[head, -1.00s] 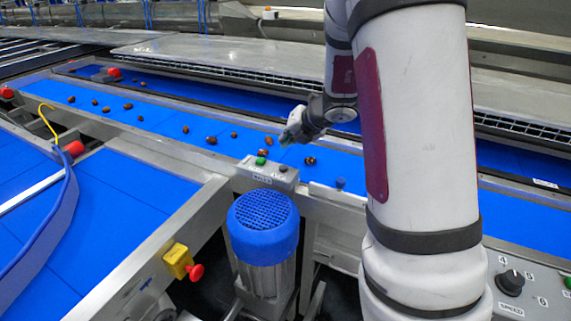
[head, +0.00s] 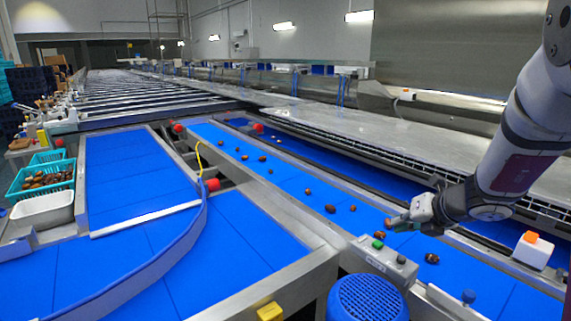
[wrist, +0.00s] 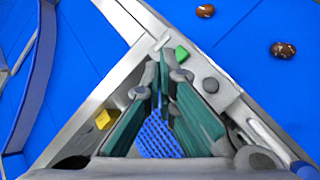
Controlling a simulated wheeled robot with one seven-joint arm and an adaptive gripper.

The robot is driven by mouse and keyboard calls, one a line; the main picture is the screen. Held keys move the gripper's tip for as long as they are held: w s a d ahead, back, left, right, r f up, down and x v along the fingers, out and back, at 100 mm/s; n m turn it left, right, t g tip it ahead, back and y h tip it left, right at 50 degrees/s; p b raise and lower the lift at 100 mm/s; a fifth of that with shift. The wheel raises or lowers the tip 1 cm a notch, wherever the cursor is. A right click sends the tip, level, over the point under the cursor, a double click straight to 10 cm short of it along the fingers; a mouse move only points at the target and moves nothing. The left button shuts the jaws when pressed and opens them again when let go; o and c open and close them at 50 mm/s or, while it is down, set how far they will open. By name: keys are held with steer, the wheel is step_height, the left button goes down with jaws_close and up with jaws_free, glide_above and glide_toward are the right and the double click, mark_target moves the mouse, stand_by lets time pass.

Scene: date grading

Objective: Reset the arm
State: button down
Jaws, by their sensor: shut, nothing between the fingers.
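My gripper (head: 396,222) is at the right of the head view, low over the near edge of the blue belt, just above a control box (head: 384,260) with a green button. In the wrist view my gripper (wrist: 160,62) has its two green-padded fingers closed together at the tips, with nothing held. Several brown dates (head: 330,209) lie spread along the narrow blue belt (head: 290,205). One date (head: 432,258) lies right of my gripper. The wrist view shows two dates, one (wrist: 283,49) to the right of the fingertips.
A blue-capped motor (head: 367,300) stands below the control box. A yellow switch box (head: 270,312) sits on the frame. A curved blue guide (head: 180,255) crosses the wide belt at left. Teal crates (head: 40,180) and a white tub (head: 42,210) stand far left. A white box with an orange button (head: 532,250) is at right.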

steer(key=s+a+r+n+g+y, duration=0.1)
steer(key=s+a+r+n, duration=0.5)
steer(key=n, duration=0.4)
steer(key=s+a+r+n+g+y, duration=0.2)
steer(key=s+a+r+n, duration=0.2)
steer(key=s+a+n, duration=0.5)
steer(key=s+d+n+h, duration=0.1)
steer(key=s+n+h, duration=0.2)
steer(key=s+n, duration=0.5)
steer(key=s+d+n+g+h, duration=0.1)
steer(key=s+n+h, duration=0.1)
steer(key=s+n, duration=0.6)
steer(key=n, duration=0.4)
steer(key=shift+d+r+h, duration=0.35)
steer(key=shift+r+h, duration=0.05)
